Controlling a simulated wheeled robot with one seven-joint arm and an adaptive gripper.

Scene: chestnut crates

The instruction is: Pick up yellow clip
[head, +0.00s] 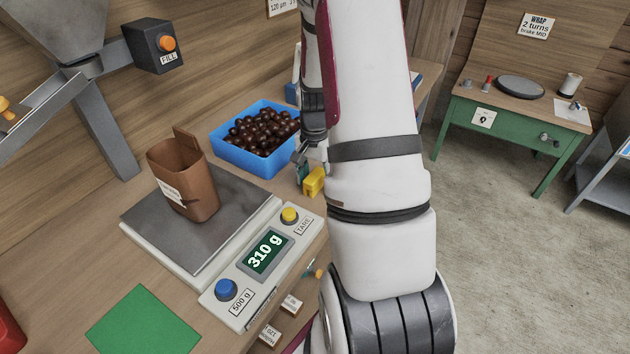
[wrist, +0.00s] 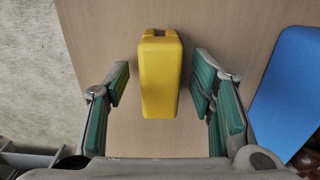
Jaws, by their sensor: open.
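The yellow clip (head: 313,181) lies on the wooden bench beside the blue crate, close to the bench's right edge in the head view. In the wrist view the yellow clip (wrist: 160,75) is a block with a small notch at its top end. My gripper (wrist: 162,88) is open, with green-padded fingers on either side of the clip and gaps between them and it. In the head view my gripper (head: 303,165) is just above and beside the clip, partly hidden by my arm.
A blue crate (head: 245,157) of chestnuts stands close by, its blue wall also in the wrist view (wrist: 290,90). A scale (head: 150,240) reading 310 g holds a brown container (head: 185,178). A green mat (head: 145,322) lies in front. A green table (head: 515,125) stands apart at the right.

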